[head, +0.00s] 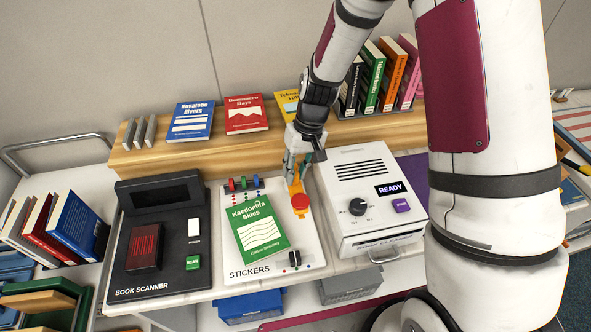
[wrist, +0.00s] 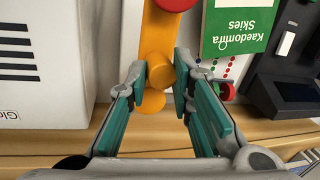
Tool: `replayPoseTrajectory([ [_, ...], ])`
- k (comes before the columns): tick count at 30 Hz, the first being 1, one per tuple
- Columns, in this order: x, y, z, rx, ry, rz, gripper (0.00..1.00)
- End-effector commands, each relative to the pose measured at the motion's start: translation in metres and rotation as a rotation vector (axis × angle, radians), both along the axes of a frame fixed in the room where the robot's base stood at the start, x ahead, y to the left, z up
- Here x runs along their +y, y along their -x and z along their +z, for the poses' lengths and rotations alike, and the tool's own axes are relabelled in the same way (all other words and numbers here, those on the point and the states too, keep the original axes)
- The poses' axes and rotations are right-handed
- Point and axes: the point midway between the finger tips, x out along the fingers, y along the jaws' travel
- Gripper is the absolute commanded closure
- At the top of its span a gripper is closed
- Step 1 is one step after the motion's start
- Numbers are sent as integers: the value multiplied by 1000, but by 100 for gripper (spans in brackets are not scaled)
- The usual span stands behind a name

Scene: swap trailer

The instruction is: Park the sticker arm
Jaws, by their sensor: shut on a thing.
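The orange sticker arm (head: 301,186) is at the right side of the white sticker board (head: 298,227), with a red round end (head: 300,202) toward the front. My gripper (head: 297,160) reaches down at its back end. In the wrist view my gripper (wrist: 160,82) has its teal finger pads on both sides of an orange knob on the sticker arm (wrist: 158,40). The gripper is shut on it. The red end (wrist: 174,3) is cut by the top edge there. A green book, Kaedomira Skies (head: 261,232), lies on the board left of the arm.
A white machine marked READY (head: 372,195) stands close on the right. A black book scanner (head: 155,260) is on the left. Behind is a wooden shelf (head: 155,160) with books. Red, green and blue pegs (head: 243,183) stand at the board's back, left of my gripper.

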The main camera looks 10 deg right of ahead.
Motion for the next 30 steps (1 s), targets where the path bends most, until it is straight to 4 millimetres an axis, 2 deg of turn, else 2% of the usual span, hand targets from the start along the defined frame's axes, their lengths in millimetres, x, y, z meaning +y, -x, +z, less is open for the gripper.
replayPoseTrajectory([
  [3, 0, -1, 1, -3, 0, 0, 100],
  [4, 0, -1, 1, -3, 0, 0, 72],
  [6, 0, -1, 1, -3, 0, -1, 58],
  [15, -1, 0, 1, -2, 1, -1, 58],
  [19, -2, -2, 10, -5, 0, -2, 58],
  [23, -6, -3, 30, -7, 0, -2, 58],
  [30, -17, -5, 78, -8, 1, -3, 58],
])
